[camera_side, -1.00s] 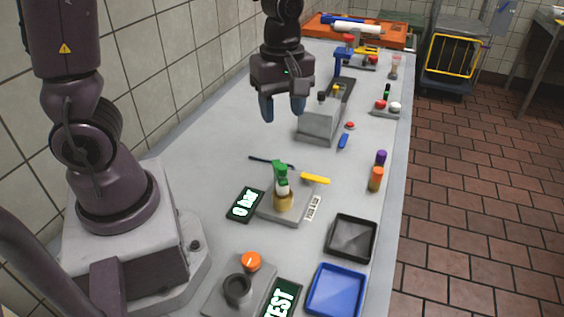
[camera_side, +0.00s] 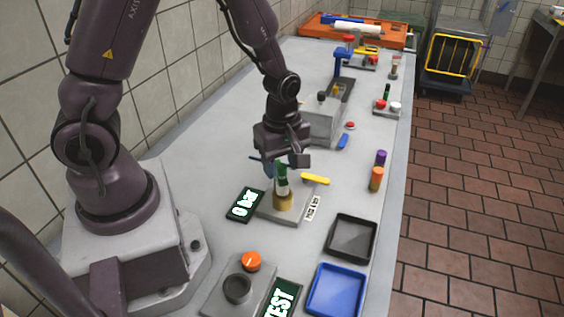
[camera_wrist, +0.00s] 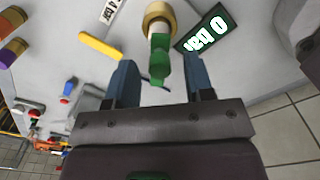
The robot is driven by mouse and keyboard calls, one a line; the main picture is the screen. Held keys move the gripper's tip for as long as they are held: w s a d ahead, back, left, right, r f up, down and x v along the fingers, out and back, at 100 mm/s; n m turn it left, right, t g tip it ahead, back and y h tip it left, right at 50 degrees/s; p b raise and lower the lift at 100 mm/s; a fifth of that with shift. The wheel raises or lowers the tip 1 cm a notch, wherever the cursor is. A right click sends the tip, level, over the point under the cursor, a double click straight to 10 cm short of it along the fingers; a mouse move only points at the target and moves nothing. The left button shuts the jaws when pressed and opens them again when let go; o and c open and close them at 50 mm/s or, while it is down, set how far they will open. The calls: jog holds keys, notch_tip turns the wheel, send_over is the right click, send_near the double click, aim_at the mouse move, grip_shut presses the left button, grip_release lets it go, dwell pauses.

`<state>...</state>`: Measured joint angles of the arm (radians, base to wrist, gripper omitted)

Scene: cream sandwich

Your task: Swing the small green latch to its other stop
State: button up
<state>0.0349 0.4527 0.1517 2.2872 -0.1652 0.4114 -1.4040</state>
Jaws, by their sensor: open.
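The small green latch (camera_side: 281,177) stands on top of a white and brass post (camera_side: 283,202) on a grey base plate (camera_side: 264,211). In the wrist view the latch (camera_wrist: 161,62) lies in line with the gap between my fingers, one blue finger on each side. My gripper (camera_side: 281,169) is open and points down just above and behind the latch. No contact shows, and the fingers partly hide the area behind the post. In the wrist view, clear space shows between each finger of my gripper (camera_wrist: 160,67) and the latch.
A yellow lever (camera_side: 315,179) sits right of the post, close to my gripper. A "0 bar" display (camera_side: 244,204) lies left of it. A black tray (camera_side: 351,238) and a blue tray (camera_side: 335,290) are in front. A grey box (camera_side: 322,128) stands behind.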

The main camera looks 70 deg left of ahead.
jog(key=shift+f, duration=0.1)
grip_shut()
